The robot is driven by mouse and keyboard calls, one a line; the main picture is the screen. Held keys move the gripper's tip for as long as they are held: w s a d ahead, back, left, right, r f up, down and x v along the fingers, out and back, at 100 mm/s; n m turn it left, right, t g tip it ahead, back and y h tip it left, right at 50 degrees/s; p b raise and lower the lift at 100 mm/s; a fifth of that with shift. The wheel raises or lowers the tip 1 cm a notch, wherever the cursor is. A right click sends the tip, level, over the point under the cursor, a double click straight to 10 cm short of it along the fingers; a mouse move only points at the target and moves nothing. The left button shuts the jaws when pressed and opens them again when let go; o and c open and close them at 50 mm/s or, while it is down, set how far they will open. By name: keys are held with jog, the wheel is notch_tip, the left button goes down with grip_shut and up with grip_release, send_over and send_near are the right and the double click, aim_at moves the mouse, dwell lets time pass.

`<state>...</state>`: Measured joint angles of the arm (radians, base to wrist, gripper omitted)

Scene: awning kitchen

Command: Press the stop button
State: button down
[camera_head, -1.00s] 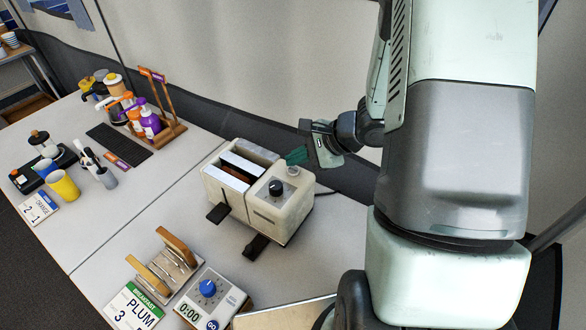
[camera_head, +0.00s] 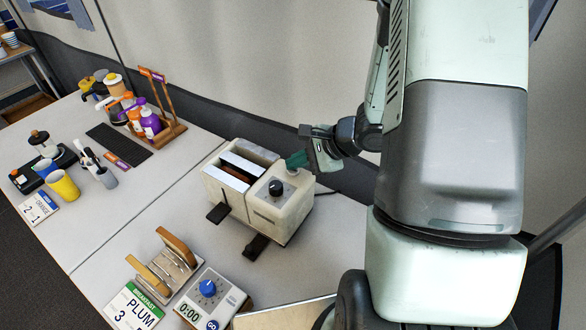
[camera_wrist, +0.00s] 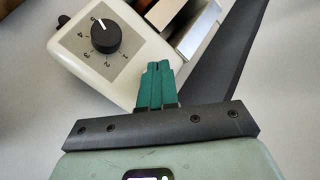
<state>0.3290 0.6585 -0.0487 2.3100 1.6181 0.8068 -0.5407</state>
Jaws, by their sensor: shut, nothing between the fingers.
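The cream toaster (camera_head: 288,213) stands on the table with a black dial (camera_head: 276,187) on its top. In the wrist view the toaster (camera_wrist: 122,82) shows its dial (camera_wrist: 106,36), numbered around the rim. My gripper (camera_head: 293,162) is shut, with green fingertips together over the toaster's top rear right corner, where a small round button sits. In the wrist view my fingertips (camera_wrist: 158,66) cover that corner, so the button is hidden there. I cannot tell whether the tips touch it.
Two black levers (camera_head: 256,247) stick out at the toaster's front. A blue-knobbed timer (camera_head: 207,289) and a wooden toast rack (camera_head: 176,252) stand in front of it. Cups and bottles stand on the table at the left. A dark partition runs behind the toaster.

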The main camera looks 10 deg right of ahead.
aim_at(297, 171)
jog(key=shift+f, duration=0.25)
dwell(0.3)
jog(key=shift+r, duration=0.85)
jog(key=shift+r, duration=2.5)
